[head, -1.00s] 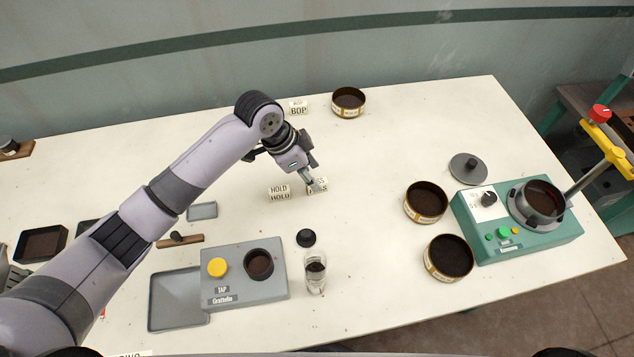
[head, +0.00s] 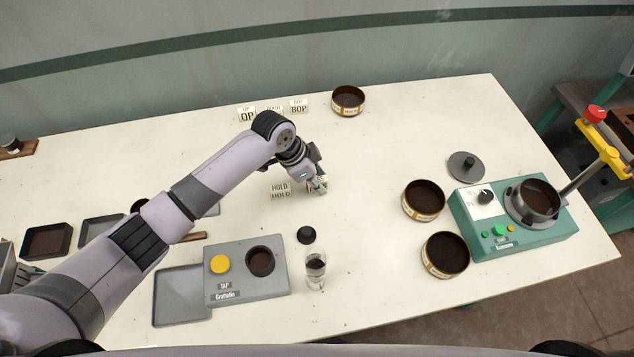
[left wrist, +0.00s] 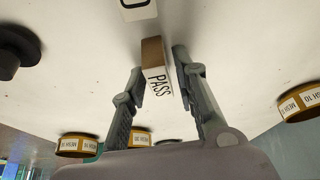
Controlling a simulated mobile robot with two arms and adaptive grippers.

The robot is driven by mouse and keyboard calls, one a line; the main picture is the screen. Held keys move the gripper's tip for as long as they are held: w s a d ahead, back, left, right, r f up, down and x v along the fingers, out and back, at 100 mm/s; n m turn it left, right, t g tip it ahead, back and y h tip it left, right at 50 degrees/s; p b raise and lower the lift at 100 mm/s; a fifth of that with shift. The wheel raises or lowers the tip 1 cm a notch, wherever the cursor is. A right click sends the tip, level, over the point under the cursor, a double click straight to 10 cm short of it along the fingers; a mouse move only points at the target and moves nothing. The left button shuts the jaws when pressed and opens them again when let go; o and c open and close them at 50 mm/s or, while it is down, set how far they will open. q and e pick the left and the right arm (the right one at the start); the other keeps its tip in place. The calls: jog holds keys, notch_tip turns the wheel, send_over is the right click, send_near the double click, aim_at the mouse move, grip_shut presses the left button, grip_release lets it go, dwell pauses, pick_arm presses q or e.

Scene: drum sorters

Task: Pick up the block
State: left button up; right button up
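A small block lettered PASS (left wrist: 157,75), white-faced with a brown side, stands between the two fingers of my left gripper (left wrist: 160,68) in the left wrist view. The fingers are apart, with a gap showing on the right side of the block; contact on the left side is unclear. In the head view the left gripper (head: 319,184) is low over the table and hides most of this block. A white HOLD block (head: 280,190) stands just left of it. My right gripper is not in view.
More lettered blocks, including BOP (head: 298,107) and OP (head: 247,115), stand at the back. Round tins (head: 425,201) and a green machine (head: 515,222) are to the right. A grey tap unit (head: 245,285), a glass (head: 315,268) and a black lid (head: 306,235) are in front.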

pick_arm(q)
grip_shut()
notch_tip(320, 180, up, 20)
jog(key=b, duration=0.3)
jog(key=s+a+n+t+y, duration=0.1)
jog(key=s+a+n, duration=0.1)
jog(key=a+n, duration=0.3)
jog(key=s+a+n+t+y, duration=0.1)
jog(key=s+a+n, duration=0.2)
jog(key=a, duration=0.4)
jog(key=s+a+f+n+t+y, duration=0.1)
jog(key=s+a+n+y, duration=0.1)
jog(key=a+n, duration=0.4)
jog(key=shift+s+a+n, duration=0.3)
jog(key=shift+s+a, duration=0.2)
